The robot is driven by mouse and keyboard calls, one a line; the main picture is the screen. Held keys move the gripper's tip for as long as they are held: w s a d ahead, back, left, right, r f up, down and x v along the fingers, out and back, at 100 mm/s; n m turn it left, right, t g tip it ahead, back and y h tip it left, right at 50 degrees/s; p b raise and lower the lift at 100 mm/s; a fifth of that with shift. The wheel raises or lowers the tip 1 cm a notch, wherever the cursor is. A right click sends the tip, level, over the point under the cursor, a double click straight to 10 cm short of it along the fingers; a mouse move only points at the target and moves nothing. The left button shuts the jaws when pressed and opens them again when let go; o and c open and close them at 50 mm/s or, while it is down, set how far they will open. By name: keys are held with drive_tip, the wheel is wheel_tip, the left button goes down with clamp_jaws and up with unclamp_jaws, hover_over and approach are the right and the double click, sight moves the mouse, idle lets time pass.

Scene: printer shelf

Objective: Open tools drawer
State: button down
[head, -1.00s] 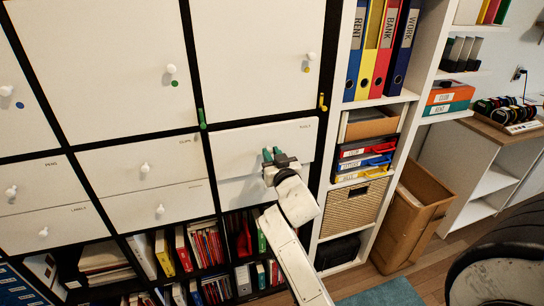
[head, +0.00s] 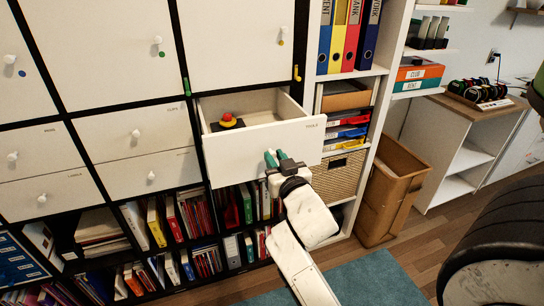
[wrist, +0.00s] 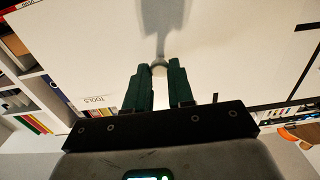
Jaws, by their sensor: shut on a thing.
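The tools drawer (head: 240,155) is a white drawer in the black-framed cabinet, pulled well out, with its inside showing in the head view. A red and yellow object on a dark base (head: 228,121) lies inside it, toward the left. My gripper (head: 276,158) is at the drawer's front, its green fingers shut on the knob. In the wrist view the green fingers (wrist: 157,82) close around the round knob (wrist: 159,68), which is partly hidden between them.
Closed white drawers (head: 133,145) and cupboard doors are to the left and above. Books fill the black shelves (head: 205,222) below. A shelf with binders (head: 340,35) and a wicker basket (head: 338,176) stands right, beside a brown bin (head: 392,190). A teal rug (head: 370,280) covers the floor.

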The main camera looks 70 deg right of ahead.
drive_tip(key=shift+s+a, duration=0.3)
drive_tip(key=shift+a, duration=0.05)
drive_tip(key=c, duration=1)
unclamp_jaws()
drive_tip(key=b+v, duration=0.3)
drive_tip(key=v, duration=0.7)
drive_tip(key=shift+s+a, duration=0.25)
drive_tip(key=shift+s, duration=0.05)
